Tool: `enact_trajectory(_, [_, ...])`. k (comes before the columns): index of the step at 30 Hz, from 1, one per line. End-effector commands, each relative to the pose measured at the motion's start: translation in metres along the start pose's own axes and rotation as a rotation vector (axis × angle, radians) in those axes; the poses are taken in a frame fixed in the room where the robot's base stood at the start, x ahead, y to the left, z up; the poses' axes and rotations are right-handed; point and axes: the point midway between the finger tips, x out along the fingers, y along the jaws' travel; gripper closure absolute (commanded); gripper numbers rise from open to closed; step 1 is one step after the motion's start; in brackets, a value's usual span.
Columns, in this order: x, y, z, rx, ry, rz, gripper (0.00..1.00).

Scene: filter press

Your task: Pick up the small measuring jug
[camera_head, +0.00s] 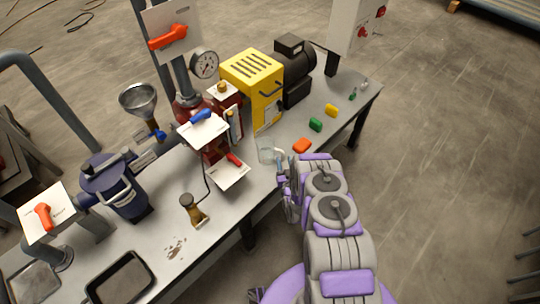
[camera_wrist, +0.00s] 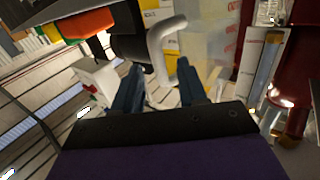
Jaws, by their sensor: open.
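The small measuring jug (camera_head: 267,153) is clear and stands on the grey bench, left of the orange block. In the wrist view the see-through jug (camera_wrist: 208,48) fills the upper middle, with its pale curved handle (camera_wrist: 160,45) on the left. My gripper (camera_head: 283,175) is beside the jug at the bench's front edge. In the wrist view my gripper (camera_wrist: 157,80) is open, its two dark fingers pointing at the handle. The handle's lower part appears between the fingertips; I cannot tell whether they touch it. The jug's base is hidden.
Orange (camera_head: 302,145), green (camera_head: 316,124) and yellow (camera_head: 331,110) blocks lie right of the jug. A brass fitting (camera_head: 194,211) and black-rimmed tray (camera_head: 120,281) are farther left.

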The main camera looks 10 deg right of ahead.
Motion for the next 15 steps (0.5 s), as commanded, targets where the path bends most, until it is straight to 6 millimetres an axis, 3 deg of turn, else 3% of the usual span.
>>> enact_trajectory(6, [0.032,0.000,0.004,-0.002,0.004,-0.001,0.58])
enact_trajectory(15, [0.036,0.000,0.002,-0.001,-0.001,0.000,0.61])
